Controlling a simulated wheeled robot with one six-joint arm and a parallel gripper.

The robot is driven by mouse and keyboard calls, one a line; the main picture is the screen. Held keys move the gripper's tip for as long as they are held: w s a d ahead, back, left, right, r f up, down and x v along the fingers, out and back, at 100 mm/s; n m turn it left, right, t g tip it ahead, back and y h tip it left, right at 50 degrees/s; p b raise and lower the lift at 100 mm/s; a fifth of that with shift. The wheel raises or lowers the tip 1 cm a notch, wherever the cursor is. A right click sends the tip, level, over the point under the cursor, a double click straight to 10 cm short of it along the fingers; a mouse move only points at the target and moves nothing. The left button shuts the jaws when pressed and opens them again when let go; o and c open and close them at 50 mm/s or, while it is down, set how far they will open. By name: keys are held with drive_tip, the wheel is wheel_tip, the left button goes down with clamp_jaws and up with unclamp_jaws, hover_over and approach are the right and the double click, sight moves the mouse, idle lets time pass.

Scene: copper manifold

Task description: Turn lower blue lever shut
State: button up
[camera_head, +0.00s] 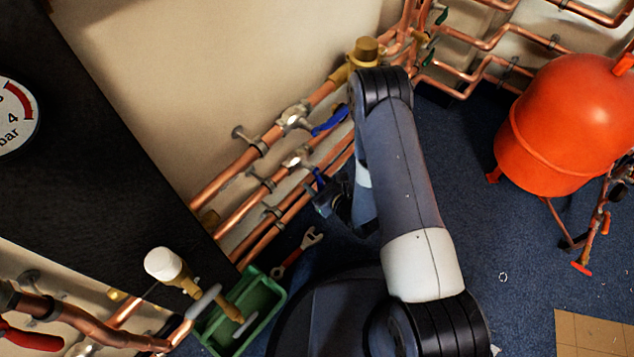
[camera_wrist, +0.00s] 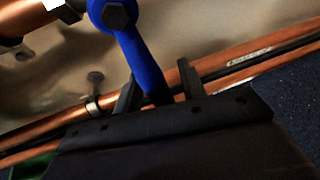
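The lower blue lever (camera_head: 319,180) sits on a valve in the lower copper pipe run, left of my arm in the head view. In the wrist view the blue lever (camera_wrist: 142,55) runs from a round hub with a bolt at the top down between my fingers. My gripper (camera_wrist: 158,75) is open, with one finger on each side of the lever and a visible gap on the right. In the head view my gripper (camera_head: 326,199) is small, dark and partly hidden by my arm. The upper blue lever (camera_head: 331,122) is on the pipe above.
Parallel copper pipes (camera_head: 231,175) run along the wall. A green box (camera_head: 270,309) and a red-handled wrench (camera_head: 297,254) lie at lower left. An orange tank (camera_head: 562,125) stands at right. Blue carpet (camera_head: 490,230) between is mostly clear.

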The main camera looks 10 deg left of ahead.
drive_tip(key=p+v, duration=0.2)
drive_tip(key=v, duration=0.9)
drive_tip(key=shift+p, duration=0.4)
